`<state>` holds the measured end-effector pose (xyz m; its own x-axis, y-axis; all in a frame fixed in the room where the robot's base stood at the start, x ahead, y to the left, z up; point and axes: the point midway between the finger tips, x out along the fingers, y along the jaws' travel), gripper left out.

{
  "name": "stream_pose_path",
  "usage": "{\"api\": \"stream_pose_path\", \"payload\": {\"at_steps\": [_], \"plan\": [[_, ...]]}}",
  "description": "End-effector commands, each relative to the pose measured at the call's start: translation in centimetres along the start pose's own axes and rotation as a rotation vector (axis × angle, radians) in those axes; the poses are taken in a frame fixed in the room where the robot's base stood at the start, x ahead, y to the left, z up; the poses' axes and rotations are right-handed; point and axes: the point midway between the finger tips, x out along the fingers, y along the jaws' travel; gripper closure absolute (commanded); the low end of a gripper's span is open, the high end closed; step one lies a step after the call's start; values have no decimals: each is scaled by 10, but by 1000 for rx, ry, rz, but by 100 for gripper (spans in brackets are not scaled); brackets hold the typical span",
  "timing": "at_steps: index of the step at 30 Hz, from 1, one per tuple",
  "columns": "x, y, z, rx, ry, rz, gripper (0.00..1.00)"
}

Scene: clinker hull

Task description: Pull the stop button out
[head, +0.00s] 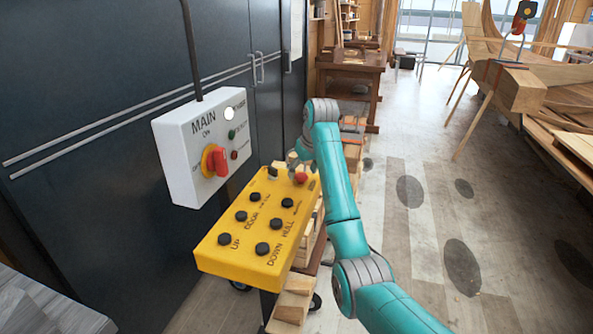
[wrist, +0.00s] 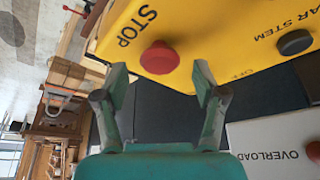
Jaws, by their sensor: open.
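The red stop button (head: 301,178) sits at the far right end of the yellow control box (head: 225,257). In the wrist view the round red stop button (wrist: 160,58) shows beside the word STOP on the yellow face (wrist: 205,25). My gripper (wrist: 160,75) is open and empty, with one fingertip to each side of the button in the picture. The button appears just beyond the fingertips; I cannot tell the exact gap or any contact. In the head view my gripper (head: 291,160) is small and partly hidden, close by the button.
A white MAIN box (head: 178,165) with a red and yellow rotary switch (head: 214,161) hangs on the dark cabinet behind. Several black buttons cover the yellow box. Stacked timber (head: 293,300) lies beside and below it. The floor to the right is open, with a wooden hull beyond.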

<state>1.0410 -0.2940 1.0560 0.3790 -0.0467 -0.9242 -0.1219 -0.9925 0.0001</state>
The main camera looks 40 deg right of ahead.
Motion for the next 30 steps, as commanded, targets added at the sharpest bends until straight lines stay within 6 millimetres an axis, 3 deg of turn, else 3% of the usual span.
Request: {"api": "stream_pose_path", "payload": {"at_steps": [13, 21, 30], "plan": [[8, 2, 5, 1, 1, 0, 30], [8, 2, 5, 1, 1, 0, 97], [-2, 2, 1, 1, 1, 0, 100]]}}
